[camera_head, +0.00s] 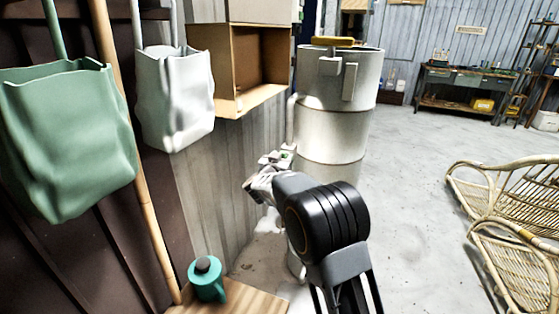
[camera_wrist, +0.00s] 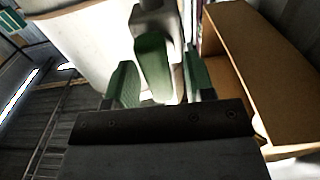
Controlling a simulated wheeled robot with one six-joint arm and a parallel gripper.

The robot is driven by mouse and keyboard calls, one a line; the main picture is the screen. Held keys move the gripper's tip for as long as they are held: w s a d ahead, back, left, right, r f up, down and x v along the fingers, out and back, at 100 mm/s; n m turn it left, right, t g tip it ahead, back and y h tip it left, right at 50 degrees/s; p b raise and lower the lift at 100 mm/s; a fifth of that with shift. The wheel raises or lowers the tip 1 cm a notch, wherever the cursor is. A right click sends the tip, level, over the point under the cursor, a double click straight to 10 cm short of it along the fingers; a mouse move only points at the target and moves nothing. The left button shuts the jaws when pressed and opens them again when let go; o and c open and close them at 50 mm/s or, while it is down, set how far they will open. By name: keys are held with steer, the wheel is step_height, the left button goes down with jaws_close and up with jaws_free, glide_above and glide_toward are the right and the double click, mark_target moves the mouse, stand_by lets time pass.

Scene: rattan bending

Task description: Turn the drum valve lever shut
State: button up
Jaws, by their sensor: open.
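The drum (camera_head: 335,120) is tall and pale, standing beyond my arm in the head view; its pale wall (camera_wrist: 85,35) fills the upper left of the wrist view. A green lever (camera_wrist: 153,68) hangs from a grey fitting (camera_wrist: 153,20) in the wrist view. My gripper (camera_wrist: 160,78) is open, with one green-padded finger on each side of the lever. I cannot tell whether either finger touches it. In the head view my gripper (camera_head: 278,160) is small, at the drum's lower left, and the lever cannot be made out there.
Green (camera_head: 70,135) and white (camera_head: 175,95) bags hang at left. A teal canister (camera_head: 207,280) stands below. Rattan chairs (camera_head: 510,200) are right; the floor between is clear.

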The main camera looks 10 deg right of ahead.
jaws_close()
stand_by(0.5)
